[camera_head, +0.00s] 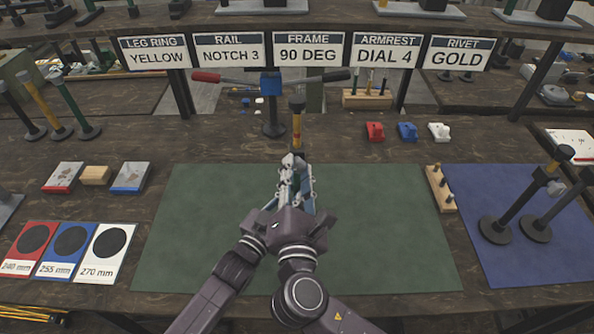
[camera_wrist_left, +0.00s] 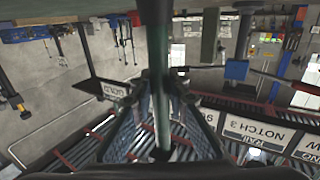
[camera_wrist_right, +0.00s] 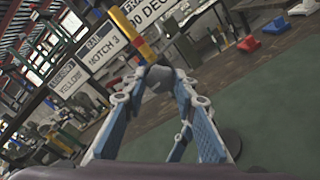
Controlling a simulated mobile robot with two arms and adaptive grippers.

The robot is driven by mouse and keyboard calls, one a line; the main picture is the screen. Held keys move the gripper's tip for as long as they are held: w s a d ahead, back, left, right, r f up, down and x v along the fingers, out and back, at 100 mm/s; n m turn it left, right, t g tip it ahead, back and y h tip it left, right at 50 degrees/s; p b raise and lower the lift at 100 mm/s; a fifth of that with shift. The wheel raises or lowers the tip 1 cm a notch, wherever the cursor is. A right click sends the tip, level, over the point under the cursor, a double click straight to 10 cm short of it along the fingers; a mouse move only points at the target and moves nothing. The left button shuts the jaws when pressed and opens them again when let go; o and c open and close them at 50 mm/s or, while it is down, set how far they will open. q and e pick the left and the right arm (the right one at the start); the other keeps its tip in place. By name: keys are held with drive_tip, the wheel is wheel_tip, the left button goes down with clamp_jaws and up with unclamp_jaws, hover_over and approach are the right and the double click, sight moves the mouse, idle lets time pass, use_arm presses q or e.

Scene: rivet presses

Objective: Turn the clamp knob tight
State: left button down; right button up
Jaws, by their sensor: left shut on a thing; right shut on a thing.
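An upright post with a dark cap and a yellow and red stem (camera_head: 297,121) stands at the back edge of the green mat. My right gripper (camera_head: 292,161) is shut at the dark clamp piece below the yellow part. In the right wrist view its blue fingertips meet around this dark clamp knob (camera_wrist_right: 159,78), with the yellow stem (camera_wrist_right: 135,36) rising above. My left gripper (camera_wrist_left: 160,95) is shut on a dark rod (camera_wrist_left: 157,45), seen upside down in the left wrist view. In the head view it is mostly hidden, and the knob's details are covered by fingers.
A blue press head (camera_head: 271,83) with a long handle stands behind the post. A wooden peg block (camera_head: 435,190) lies at the green mat's (camera_head: 390,230) right edge. Other posts (camera_head: 520,205) stand on the blue mat. Red, blue and white small parts sit at the back right.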

drive_tip(key=m, duration=0.4)
drive_tip(key=shift+m, duration=0.3)
drive_tip(key=m, duration=0.3)
drive_tip(key=shift+m, duration=0.4)
drive_tip(key=m, duration=0.4)
drive_tip(key=shift+m, duration=1.7)
drive_tip(key=o, duration=1.2)
drive_tip(key=shift+c, duration=0.2)
drive_tip(key=shift+s, duration=0.1)
